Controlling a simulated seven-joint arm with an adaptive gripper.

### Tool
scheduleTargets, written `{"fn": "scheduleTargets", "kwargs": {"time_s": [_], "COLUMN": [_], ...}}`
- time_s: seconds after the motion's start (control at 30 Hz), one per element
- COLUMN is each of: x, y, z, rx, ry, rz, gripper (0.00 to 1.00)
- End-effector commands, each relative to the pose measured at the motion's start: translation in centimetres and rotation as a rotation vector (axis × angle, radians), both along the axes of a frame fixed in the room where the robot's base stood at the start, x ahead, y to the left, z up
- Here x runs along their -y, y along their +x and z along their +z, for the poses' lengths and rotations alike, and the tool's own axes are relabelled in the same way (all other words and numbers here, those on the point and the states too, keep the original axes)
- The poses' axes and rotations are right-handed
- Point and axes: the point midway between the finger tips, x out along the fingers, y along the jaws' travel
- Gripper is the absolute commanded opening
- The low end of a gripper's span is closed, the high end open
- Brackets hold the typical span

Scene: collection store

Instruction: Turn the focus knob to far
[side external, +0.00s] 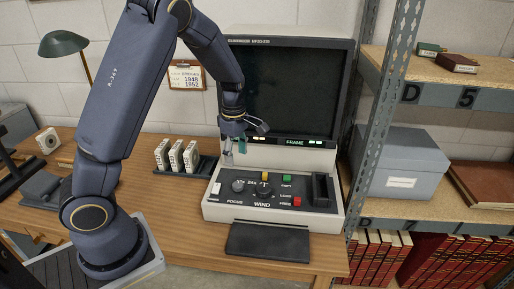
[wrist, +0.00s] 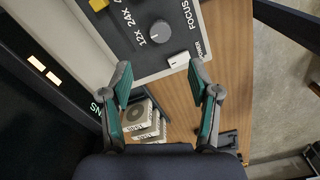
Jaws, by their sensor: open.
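The focus knob (side external: 238,185) is a dark round dial at the left of the reader's sloped control panel (side external: 225,210), above the word FOCUS. In the wrist view the knob (wrist: 160,30) shows near the top centre, beside 12X and 24X marks; its pointer is too small to read surely. No "far" mark is legible. My gripper (side external: 236,150) is above and behind the panel's left part, apart from the knob. In the wrist view my gripper (wrist: 160,70) has its two teal-padded fingers spread, with nothing between them.
A white rocker switch (wrist: 178,60) sits beside the knob. The dark screen (side external: 285,95) rises behind. White film boxes (side external: 176,157) stand left, a metal shelf post (side external: 380,110) right.

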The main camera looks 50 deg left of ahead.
Motion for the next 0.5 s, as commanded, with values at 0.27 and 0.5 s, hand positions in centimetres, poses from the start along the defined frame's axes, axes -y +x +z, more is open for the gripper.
{"fn": "scheduleTargets", "kwargs": {"time_s": [0.27, 0.5], "x": [0.0, 0.0], "y": [-0.1, -0.1], "z": [-6.7, -10.3], "rx": [-0.005, -0.001], "ry": [-0.002, -0.002], "rz": [0.002, 0.0], "gripper": [0.61, 0.61]}}
